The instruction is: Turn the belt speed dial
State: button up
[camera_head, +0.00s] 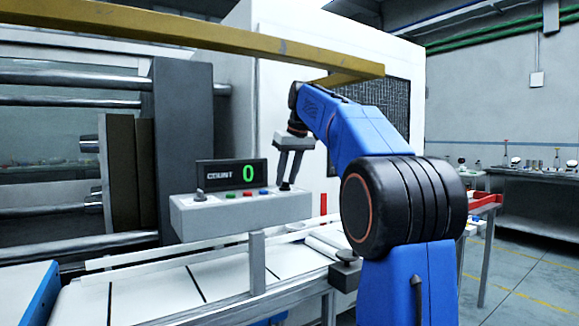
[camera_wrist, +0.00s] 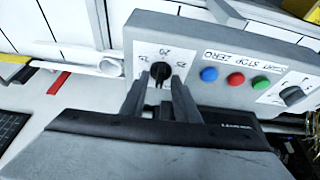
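The grey control box (camera_head: 240,213) stands beside the belt. A black dial (camera_wrist: 160,73) sits at its end on a white plate marked 15, 20 and 25, which reads upside down in the wrist view. My gripper (camera_wrist: 161,78) is open, with one fingertip on each side of this dial. A gap seems to show between the fingers and the knob; contact is not clear. In the head view my gripper (camera_head: 287,186) points down at the right end of the box, and the dial is mostly hidden there.
Blue (camera_wrist: 209,74), red (camera_wrist: 235,79) and green (camera_wrist: 261,83) buttons lie along the box, then a second knob (camera_wrist: 292,95). A display (camera_head: 231,174) behind reads COUNT 0. The belt (camera_head: 150,295) runs in front. A yellow beam (camera_head: 200,35) crosses above.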

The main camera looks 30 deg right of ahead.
jog(key=v, duration=1.7)
jog(key=shift+s, duration=0.15)
jog(key=s+a+f, duration=0.6)
jog(key=f, duration=0.3)
jog(key=s+a+f, duration=0.6)
jog(key=f, duration=0.4)
jog(key=s+a+f, duration=0.2)
jog(key=s+f, duration=0.4)
jog(key=f, duration=0.5)
jog(key=s+a+f, duration=0.2)
jog(key=s+f, duration=0.5)
jog(key=f, duration=0.4)
jog(key=s+a+f, duration=0.2)
jog(key=s+f, duration=0.5)
jog(key=f, duration=0.4)
jog(key=shift+f+m, duration=0.3)
jog(key=shift+s+a, duration=0.1)
jog(key=shift+c, duration=0.7)
